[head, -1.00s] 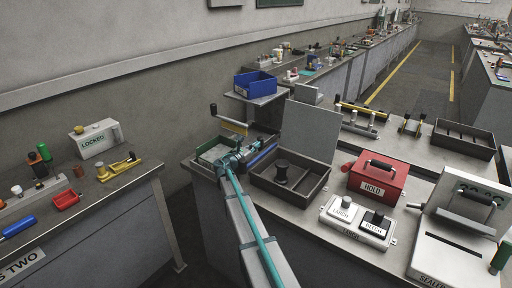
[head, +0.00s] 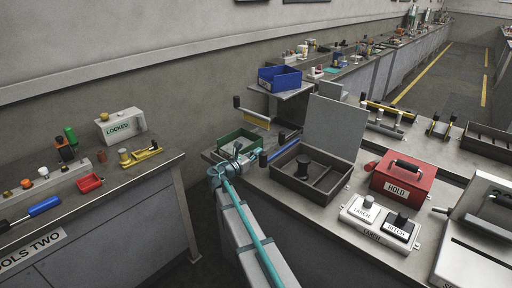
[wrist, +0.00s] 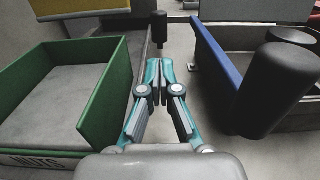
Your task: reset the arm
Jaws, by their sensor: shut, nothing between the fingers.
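My gripper (wrist: 160,85) is shut and empty in the wrist view, its teal fingers together. In the head view my gripper (head: 243,158) is small, near the front of the green bin (head: 228,138) and left of the dark compartment tray (head: 322,196). Its fingertips are hard to make out there.
The dark tray has a raised lid (head: 333,125) and a dark knob. A red HOLD box (head: 403,180) and the LARCH and BIRCH button box (head: 375,232) stand to the right. A blue bin (head: 280,79) is behind. A separate bench (head: 100,205) stands left, across a floor gap.

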